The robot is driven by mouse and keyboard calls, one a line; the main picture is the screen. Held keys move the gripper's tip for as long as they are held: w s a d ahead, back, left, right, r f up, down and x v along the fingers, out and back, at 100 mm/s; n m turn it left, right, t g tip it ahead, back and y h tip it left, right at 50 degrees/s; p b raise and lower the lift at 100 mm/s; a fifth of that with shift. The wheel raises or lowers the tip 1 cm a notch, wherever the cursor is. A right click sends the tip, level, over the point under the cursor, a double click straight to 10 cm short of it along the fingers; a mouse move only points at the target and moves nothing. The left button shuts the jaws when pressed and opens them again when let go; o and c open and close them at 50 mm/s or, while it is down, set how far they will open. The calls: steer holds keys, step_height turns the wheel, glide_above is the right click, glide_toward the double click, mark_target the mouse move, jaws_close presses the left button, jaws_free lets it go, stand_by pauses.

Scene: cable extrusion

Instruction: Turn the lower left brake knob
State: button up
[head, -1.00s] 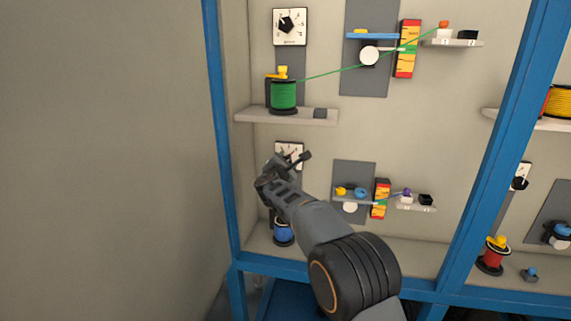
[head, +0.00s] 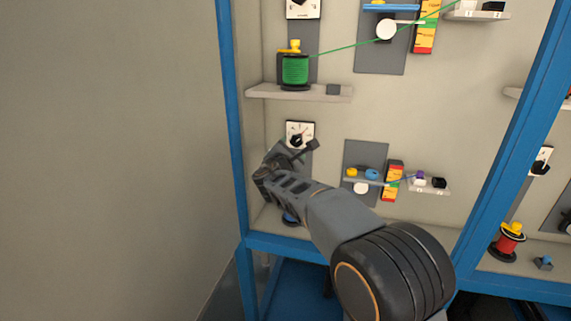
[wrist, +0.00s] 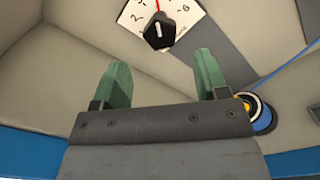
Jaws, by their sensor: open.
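The lower left brake knob (head: 297,141) is black and sits on a white dial plate (head: 308,130) on the back wall. In the wrist view the knob (wrist: 159,31) shows at the top, with the dial's numbers and a red line above it. My gripper (wrist: 157,78) is open and empty, with its two green fingers pointing towards the wall. The knob lies beyond the fingertips, roughly midway between them in the picture, and nothing touches it. In the head view my gripper (head: 283,158) is just below and left of the dial.
A blue spool (wrist: 260,115) stands right of the right finger, mostly hidden by my arm in the head view. Above is a shelf (head: 300,93) with a green spool (head: 295,70). A blue frame post (head: 232,120) stands close on the left.

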steer(key=s+a, duration=0.1)
steer(key=s, duration=0.5)
steer(key=shift+b, duration=0.35)
steer(key=shift+a, duration=0.1)
steer(key=s+d+f+m+g+h+p, duration=0.1)
steer(key=s+d+f+m+g+p, duration=0.2)
steer(key=s+d+f+m+g, duration=0.95)
steer(key=s+d+r+m+y+p, duration=0.2)
steer(key=s+d+m+p, duration=0.2)
steer(key=s+m, duration=0.2)
steer(key=s+d+r+m+g+y+p, duration=0.1)
steer(key=s+d+r+m+y+p, duration=0.1)
steer(key=s+m, duration=0.5)
steer(key=s+d+r+p, duration=0.1)
steer(key=s+d, duration=0.1)
steer(key=s, duration=0.2)
steer(key=shift+d+p, duration=0.25)
steer(key=shift+p, duration=0.15)
steer(key=shift+g, duration=0.25)
stand_by(0.3)
